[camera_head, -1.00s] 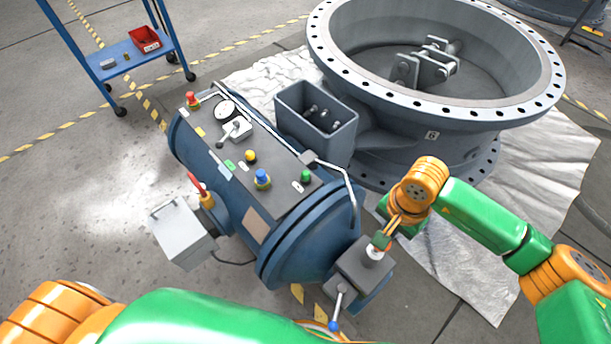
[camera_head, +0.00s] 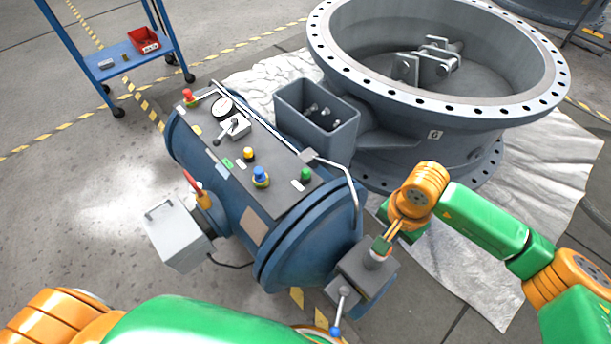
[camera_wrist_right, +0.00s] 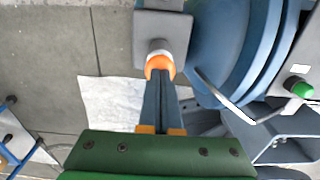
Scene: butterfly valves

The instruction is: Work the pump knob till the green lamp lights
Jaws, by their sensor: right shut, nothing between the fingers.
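A grey box (camera_head: 358,285) sits at the near end of the blue tank (camera_head: 240,215). A short round fitting (camera_head: 376,261) stands on it; in the right wrist view it appears as an orange knob (camera_wrist_right: 159,65) with a pale ring. My right gripper (camera_head: 381,247) is shut and empty, its fingertips (camera_wrist_right: 160,78) at the knob, apparently touching it. They partly hide the knob in the head view. A green dome lamp (camera_head: 306,174) sits on the tank's dark panel and looks dark green; I cannot tell whether it is lit. My left gripper is out of view.
A lever with a blue ball (camera_head: 335,331) hangs from the box's near side. The panel also carries a blue knob (camera_head: 261,176), a yellow button (camera_head: 249,153), a red button (camera_head: 188,95) and a gauge. A bent handrail (camera_head: 350,190) runs beside it. The large valve (camera_head: 430,110) stands behind.

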